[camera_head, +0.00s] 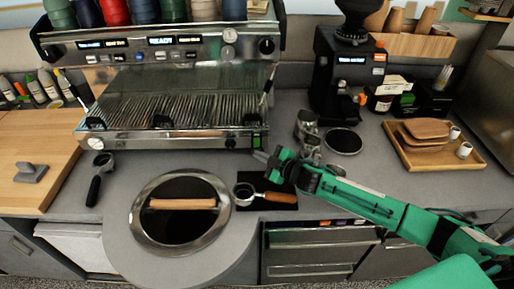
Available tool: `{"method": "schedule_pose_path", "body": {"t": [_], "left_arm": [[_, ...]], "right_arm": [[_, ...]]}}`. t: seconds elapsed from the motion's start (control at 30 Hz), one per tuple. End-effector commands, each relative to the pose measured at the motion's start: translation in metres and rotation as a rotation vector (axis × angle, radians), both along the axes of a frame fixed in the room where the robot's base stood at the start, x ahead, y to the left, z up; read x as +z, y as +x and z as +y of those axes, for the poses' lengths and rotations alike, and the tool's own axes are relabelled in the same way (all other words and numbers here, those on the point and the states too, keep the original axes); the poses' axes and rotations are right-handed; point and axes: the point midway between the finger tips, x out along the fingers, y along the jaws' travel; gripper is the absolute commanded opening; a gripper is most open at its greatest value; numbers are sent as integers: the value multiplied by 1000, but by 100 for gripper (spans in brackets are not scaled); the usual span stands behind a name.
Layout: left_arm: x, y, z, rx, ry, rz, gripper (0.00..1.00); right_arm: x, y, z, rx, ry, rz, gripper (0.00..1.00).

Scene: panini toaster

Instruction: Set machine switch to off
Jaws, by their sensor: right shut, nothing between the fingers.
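The espresso machine (170,85) stands at the back left of the counter, with a drip grate and a front rail. A small dark switch with green on it (256,141) sits at the right end of that rail. My right gripper (258,156) is shut and empty, with its fingertips just below and beside this switch. I cannot tell whether they touch it. Whether the switch is on or off is too small to read. The machine's displays (161,41) are lit. My left gripper is not in view.
A portafilter with a wooden handle (279,198) lies on a black mat below my right gripper. A round knock bin (139,233) is in front. A black grinder (345,80) and a wooden tray (478,158) stand to the right. Another portafilter (97,180) lies at left.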

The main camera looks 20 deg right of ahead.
Motion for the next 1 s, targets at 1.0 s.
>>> {"method": "schedule_pose_path", "body": {"t": [1.0], "left_arm": [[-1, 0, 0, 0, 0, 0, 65]], "right_arm": [[-3, 17, -5, 1, 0, -1, 0]]}}
